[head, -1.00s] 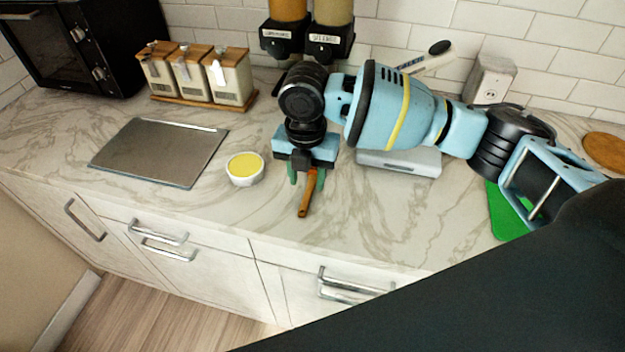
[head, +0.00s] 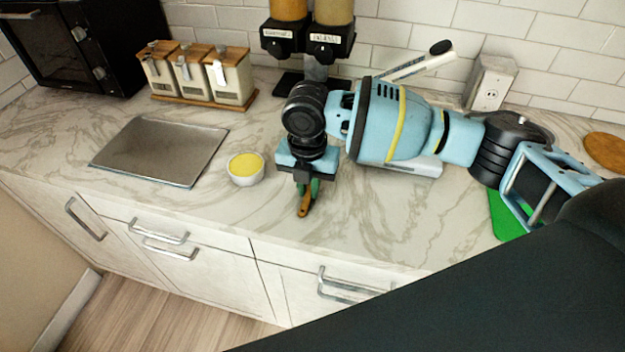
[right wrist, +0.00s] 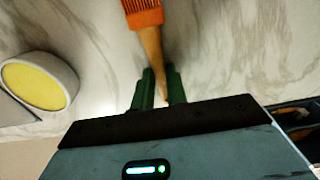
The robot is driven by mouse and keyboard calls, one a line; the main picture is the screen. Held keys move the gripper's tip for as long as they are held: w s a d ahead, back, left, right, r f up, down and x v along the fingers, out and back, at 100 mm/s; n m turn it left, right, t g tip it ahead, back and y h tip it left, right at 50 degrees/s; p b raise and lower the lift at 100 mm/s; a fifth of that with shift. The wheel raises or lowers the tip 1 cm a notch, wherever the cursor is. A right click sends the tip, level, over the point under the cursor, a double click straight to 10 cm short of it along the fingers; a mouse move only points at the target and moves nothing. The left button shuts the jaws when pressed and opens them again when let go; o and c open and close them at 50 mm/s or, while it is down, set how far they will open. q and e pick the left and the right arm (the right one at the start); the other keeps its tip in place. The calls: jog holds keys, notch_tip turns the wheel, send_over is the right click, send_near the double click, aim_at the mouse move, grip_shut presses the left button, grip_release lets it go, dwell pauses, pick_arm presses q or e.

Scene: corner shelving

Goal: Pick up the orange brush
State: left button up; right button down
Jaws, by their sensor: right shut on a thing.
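The brush shows in the right wrist view with an orange head (right wrist: 143,14) at the top and a wooden handle running down between the green fingers. In the head view only the handle end of the brush (head: 303,208) shows, over the counter; its head is hidden by my gripper. My right gripper (head: 308,190), coming in from the right, points down and is shut on the handle. Its fingers (right wrist: 160,76) also show in the right wrist view, one on each side of the handle. My left gripper is out of view.
A white bowl with yellow contents (head: 246,169) stands close left of my right gripper. A grey metal tray (head: 160,150) lies farther left. Canisters (head: 200,75) and dispensers (head: 307,38) stand at the back, a white scale-like item (head: 415,167) behind my arm. The counter's front is clear.

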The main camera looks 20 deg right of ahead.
aim_at(307, 195)
jog(key=shift+r, duration=0.85)
jog(key=shift+s+a+r, duration=0.1)
jog(key=shift+a+r, duration=0.05)
jog(key=shift+r, duration=0.35)
jog(key=shift+s+a+r, duration=0.1)
jog(key=shift+a+r, duration=0.05)
jog(key=shift+r, duration=0.35)
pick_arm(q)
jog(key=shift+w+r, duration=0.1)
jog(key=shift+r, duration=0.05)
pick_arm(e)
jog(key=s+a+r, duration=0.1)
jog(key=s+a, duration=0.9)
jog(key=s, duration=0.1)
jog(key=shift+a+r, duration=0.15)
jog(key=shift+a, duration=0.15)
